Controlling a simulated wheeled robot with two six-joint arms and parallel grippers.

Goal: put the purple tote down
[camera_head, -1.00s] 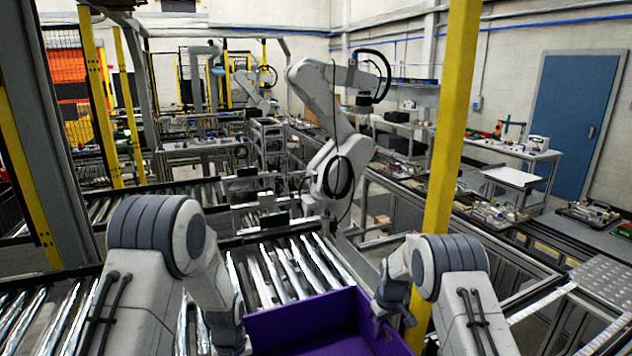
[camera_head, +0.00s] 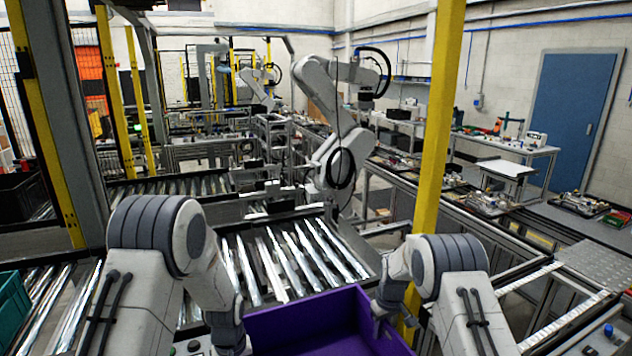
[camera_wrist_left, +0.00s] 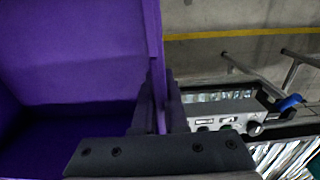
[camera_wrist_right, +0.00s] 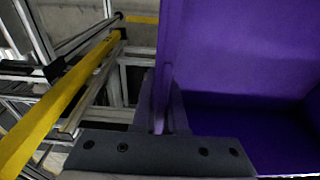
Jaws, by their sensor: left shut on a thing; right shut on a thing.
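The purple tote (camera_head: 318,322) is at the bottom middle of the head view, between my two arms, with its lower part cut off by the frame. My left gripper (camera_wrist_left: 160,105) is shut on one side wall of the tote, with a finger on each side of the wall. My right gripper (camera_wrist_right: 160,110) is shut on the opposite side wall; it also shows in the head view (camera_head: 385,312). The tote's inside looks empty where it shows. What is beneath the tote is hidden.
A roller conveyor (camera_head: 285,262) lies just beyond the tote. A yellow post (camera_head: 437,150) stands close to my right arm. A teal tote (camera_head: 14,308) and a black bin (camera_head: 22,195) are at the left. A white robot arm (camera_head: 335,120) stands behind the conveyor.

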